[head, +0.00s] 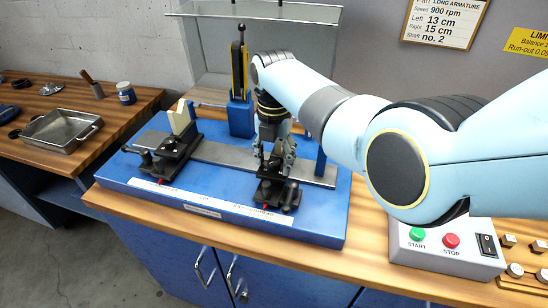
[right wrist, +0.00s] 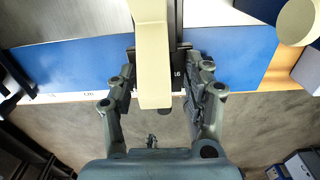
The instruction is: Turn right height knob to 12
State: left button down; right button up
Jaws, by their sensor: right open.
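The right support (head: 272,192) stands on the blue balancing base (head: 222,222), a black stand with dark knobs at its front. My right gripper (head: 274,160) is directly over it, pointing down and hiding its upper part. In the right wrist view, the open fingers (right wrist: 160,72) are on either side of the support's cream top block (right wrist: 152,50) and black column. Part of a scale mark shows on the column. I cannot make out the right height knob or its setting. My left gripper is not in view.
The left support (head: 172,142) carries a cream V-block. A blue post with a yellow and black lever (head: 240,70) stands behind. A switch box (head: 440,246) is at right. A card (head: 445,20) reads Left 13 cm, Right 15 cm. A metal tray (head: 60,130) lies left.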

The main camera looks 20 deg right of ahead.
jog(key=c, duration=0.4)
grip_shut()
jog(key=shift+s+r+m+p, duration=0.1)
jog(key=shift+r+m+p, duration=0.15)
jog(key=shift+m+p, duration=0.75)
jog(key=shift+m, duration=0.8)
jog(key=shift+f+m, duration=0.2)
jog(key=shift+m, duration=0.5)
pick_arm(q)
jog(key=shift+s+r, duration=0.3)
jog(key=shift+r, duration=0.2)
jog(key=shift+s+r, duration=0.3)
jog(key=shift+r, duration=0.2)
